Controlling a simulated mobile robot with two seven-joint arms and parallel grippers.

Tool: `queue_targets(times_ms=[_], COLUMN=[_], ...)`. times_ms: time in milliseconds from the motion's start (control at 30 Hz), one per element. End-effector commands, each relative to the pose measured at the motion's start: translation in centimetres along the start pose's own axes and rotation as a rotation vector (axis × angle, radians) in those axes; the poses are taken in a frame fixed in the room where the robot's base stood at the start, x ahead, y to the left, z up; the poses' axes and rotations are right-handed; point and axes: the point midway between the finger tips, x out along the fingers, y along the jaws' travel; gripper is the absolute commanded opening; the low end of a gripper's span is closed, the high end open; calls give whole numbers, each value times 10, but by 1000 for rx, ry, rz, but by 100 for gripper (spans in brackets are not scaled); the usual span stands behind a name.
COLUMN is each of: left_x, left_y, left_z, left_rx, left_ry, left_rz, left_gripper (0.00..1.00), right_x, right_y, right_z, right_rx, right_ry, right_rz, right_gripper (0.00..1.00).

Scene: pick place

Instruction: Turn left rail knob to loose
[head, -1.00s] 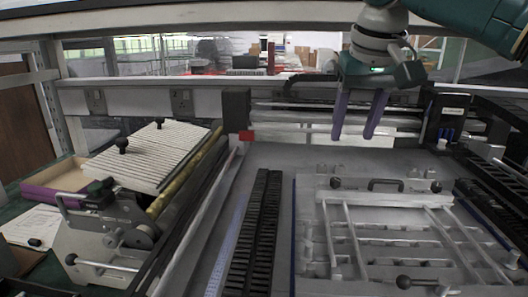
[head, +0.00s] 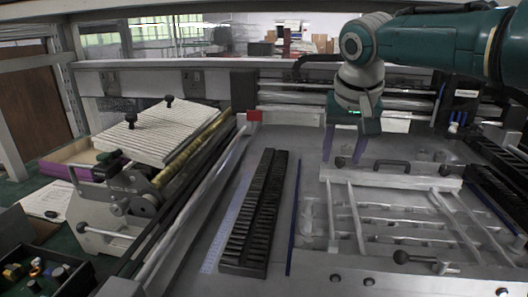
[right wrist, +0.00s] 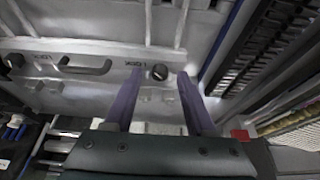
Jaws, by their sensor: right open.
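The left rail knob (right wrist: 160,72) is a small dark round knob on the pale rail plate (right wrist: 100,95), beside a printed label. In the right wrist view it appears between my two purple fingertips. My right gripper (head: 342,159) is open over the left end of the rail plate (head: 400,178) in the head view. Its fingers stand on either side of the knob in the picture; I cannot tell whether they touch it. The gripper partly hides the knob in the head view. My left gripper is in neither view.
A black bar handle (right wrist: 86,68) and a second dark knob (right wrist: 14,60) sit along the same plate. A black ribbed strip (head: 254,215) lies left of the slatted frame. A ridged board device (head: 150,135) stands at the left, above a box of small parts (head: 40,270).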

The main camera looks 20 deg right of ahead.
Motion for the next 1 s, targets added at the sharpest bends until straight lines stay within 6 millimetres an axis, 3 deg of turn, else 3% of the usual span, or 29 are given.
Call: queue_targets(times_ms=[333,800,1000], left_x=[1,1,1], left_y=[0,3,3], left_z=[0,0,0], left_rx=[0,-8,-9], left_ry=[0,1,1], left_rz=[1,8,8], left_gripper=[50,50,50], right_x=[2,2,2], right_y=[0,0,0], right_z=[0,0,0], right_rx=[0,0,0], right_ry=[0,0,0], right_rz=[0,0,0], right_gripper=[54,2,0])
